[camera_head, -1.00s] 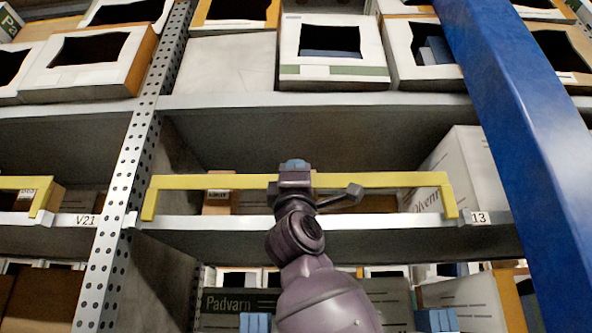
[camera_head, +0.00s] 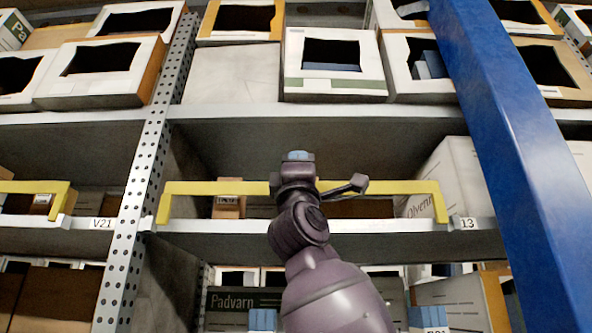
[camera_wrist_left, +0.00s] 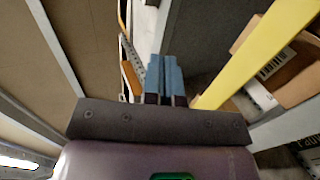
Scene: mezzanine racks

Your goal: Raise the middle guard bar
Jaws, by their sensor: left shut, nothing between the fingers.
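The yellow middle guard bar (camera_head: 390,188) runs level across the front of the middle bay. Its bent-down ends meet the shelf edge at both sides. My left gripper (camera_head: 298,156) is in front of the bar's middle, and its blue fingertips show just above the bar's top edge. In the left wrist view the blue fingers (camera_wrist_left: 165,72) are shut with nothing between them. The bar (camera_wrist_left: 245,58) slants past to their right there. I cannot tell whether the gripper touches the bar. My wrist hides part of the bar. My right gripper is in neither view.
Another yellow bar (camera_head: 30,187) is at the left bay. A perforated grey upright (camera_head: 142,190) stands between the bays, and a blue post (camera_head: 515,150) crosses the right side. Cartons (camera_head: 335,85) fill the shelf above. A small brown box (camera_head: 229,200) sits behind the middle bar.

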